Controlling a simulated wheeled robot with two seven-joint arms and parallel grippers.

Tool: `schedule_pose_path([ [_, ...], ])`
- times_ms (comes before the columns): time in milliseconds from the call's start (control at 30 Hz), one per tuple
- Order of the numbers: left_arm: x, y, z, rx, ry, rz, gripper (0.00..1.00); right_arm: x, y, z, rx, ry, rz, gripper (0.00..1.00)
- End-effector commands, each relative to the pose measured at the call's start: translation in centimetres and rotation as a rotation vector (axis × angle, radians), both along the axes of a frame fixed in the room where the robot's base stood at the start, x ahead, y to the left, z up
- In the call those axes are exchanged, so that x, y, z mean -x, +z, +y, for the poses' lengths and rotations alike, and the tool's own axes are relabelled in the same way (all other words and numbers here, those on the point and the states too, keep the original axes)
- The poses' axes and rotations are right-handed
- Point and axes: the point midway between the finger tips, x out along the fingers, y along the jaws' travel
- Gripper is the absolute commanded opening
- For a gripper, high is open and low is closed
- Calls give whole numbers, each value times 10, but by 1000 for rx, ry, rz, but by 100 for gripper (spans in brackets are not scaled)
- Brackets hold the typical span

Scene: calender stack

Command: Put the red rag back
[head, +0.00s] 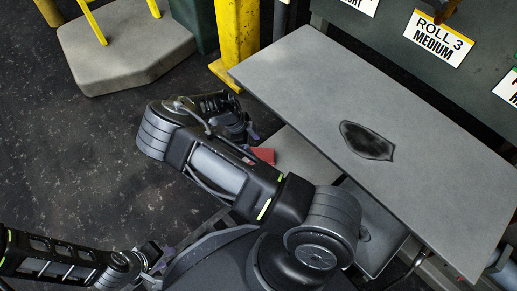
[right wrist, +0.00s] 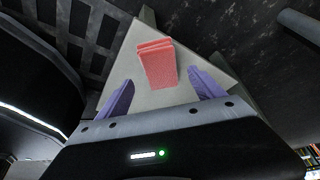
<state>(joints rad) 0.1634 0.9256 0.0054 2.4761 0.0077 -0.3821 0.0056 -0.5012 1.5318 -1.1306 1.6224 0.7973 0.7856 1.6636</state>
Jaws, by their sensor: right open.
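The red rag (head: 263,155) lies on a grey lower shelf (head: 298,158) beside the raised table, partly hidden by my right arm in the head view. In the right wrist view, the rag (right wrist: 158,64) looks folded, with layered edges at its far end. My right gripper (right wrist: 160,77) is open, its purple fingers spread to either side of the rag's near end with gaps on both sides. In the head view, the right gripper (head: 251,134) is mostly hidden behind its arm. My left gripper (head: 160,257) is low at the left, away from the rag, its fingers too small to read.
A grey table (head: 300,75) bears a dark, flat patch (head: 367,141) and stands close right of the shelf. A yellow post (head: 237,40) rises behind. A sign reading "ROLL 3 MEDIUM" (head: 438,38) is at the upper right. Open dark floor (head: 75,160) lies left.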

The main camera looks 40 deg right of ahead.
Motion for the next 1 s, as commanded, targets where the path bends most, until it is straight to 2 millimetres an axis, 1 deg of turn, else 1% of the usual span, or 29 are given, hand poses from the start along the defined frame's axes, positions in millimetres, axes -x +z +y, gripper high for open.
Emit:
schedule_pose_path([
  [33, 1, 9, 0, 0, -1, 2, 36, -4, 16, 4, -1, 0, -2, 78],
  [100, 2, 14, 0, 1, -2, 5, 36, -7, 28, 8, -1, 1, -2, 78],
  [200, 3, 20, 0, 1, -4, 8, 36, -11, 44, 13, -2, 0, -1, 78],
  [300, 4, 23, 1, 2, -5, 11, 36, -14, 54, 16, 1, 0, -1, 78],
  [467, 4, 24, 1, 2, -6, 13, 36, -16, 59, 18, 0, -1, 0, 78],
  [1000, 4, 24, 1, 2, -5, 12, 36, -16, 59, 18, 1, -1, 0, 78],
])
